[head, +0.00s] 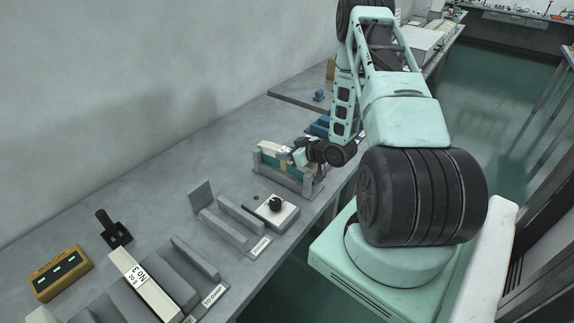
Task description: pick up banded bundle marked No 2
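A cream bundle with a green side (272,152) lies in a grey cradle (266,178) on the bench, at the middle of the head view. A small white label shows near its right end, too small to read. My gripper (298,158) is at that right end, close against or over the bundle. Its fingers are small and partly hidden, so I cannot tell whether they are open or shut, or touching. Another cream bundle (150,296) lies at the lower left, with a white label that seems to read No 3.
An empty grey cradle (228,230) and a pale box with a black knob (276,208) stand between the bundles. A yellow box with green lights (62,272) and a black handle-like device (113,230) stand at left. The wall runs behind the bench.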

